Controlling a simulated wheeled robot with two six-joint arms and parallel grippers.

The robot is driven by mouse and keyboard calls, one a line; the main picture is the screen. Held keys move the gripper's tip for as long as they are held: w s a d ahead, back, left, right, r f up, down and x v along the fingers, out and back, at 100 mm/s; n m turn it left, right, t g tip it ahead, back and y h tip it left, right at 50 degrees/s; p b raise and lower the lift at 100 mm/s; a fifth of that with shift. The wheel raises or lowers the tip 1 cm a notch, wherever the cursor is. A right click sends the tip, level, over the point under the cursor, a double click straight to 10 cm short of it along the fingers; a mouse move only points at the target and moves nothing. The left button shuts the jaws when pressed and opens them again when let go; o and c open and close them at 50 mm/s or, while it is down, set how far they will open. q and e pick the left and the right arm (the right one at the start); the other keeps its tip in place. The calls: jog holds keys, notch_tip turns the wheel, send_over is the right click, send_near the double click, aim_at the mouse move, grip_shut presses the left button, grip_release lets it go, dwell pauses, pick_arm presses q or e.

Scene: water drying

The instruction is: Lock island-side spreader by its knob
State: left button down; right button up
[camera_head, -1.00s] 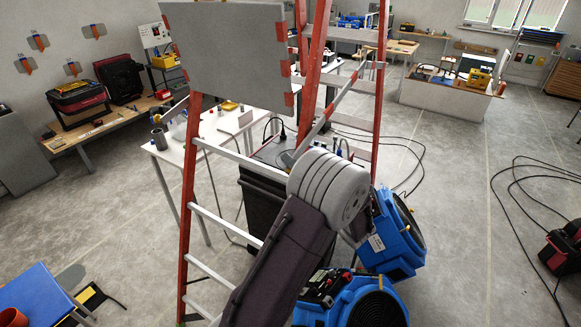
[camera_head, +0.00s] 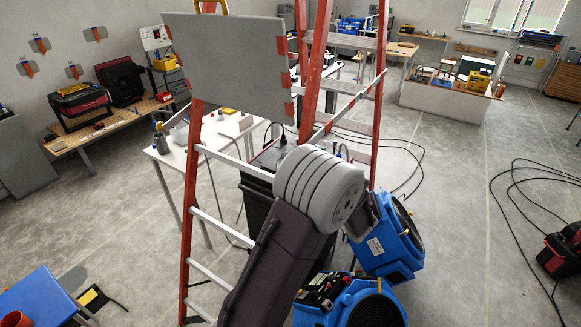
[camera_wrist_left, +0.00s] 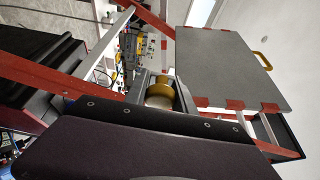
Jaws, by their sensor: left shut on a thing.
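A stepladder (camera_head: 190,205) with red rails, white rungs and a grey panel (camera_head: 230,60) stands in front of me. A pale spreader bar (camera_head: 345,105) slants between its front and back rails on the right. My left arm covers the lower middle of the head view, and its wrist hides the gripper there. In the left wrist view my left gripper (camera_wrist_left: 160,92) is shut on a brass-coloured knob (camera_wrist_left: 158,97), with grey jaws on both sides of it. The spreader's joint behind the knob is hidden. My right gripper is in neither view.
Two blue blowers (camera_head: 390,245) stand on the floor right of the ladder, close to my arm. A white table (camera_head: 160,153) and a black bin-like box (camera_head: 255,200) are behind the ladder. Black cables (camera_head: 500,190) lie on the floor at right.

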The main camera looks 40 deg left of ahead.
pick_arm(q)
jog(key=shift+r, duration=0.15)
jog(key=c, duration=1.1)
grip_release()
jog(key=b+v, duration=0.4)
jog(key=v, duration=0.5)
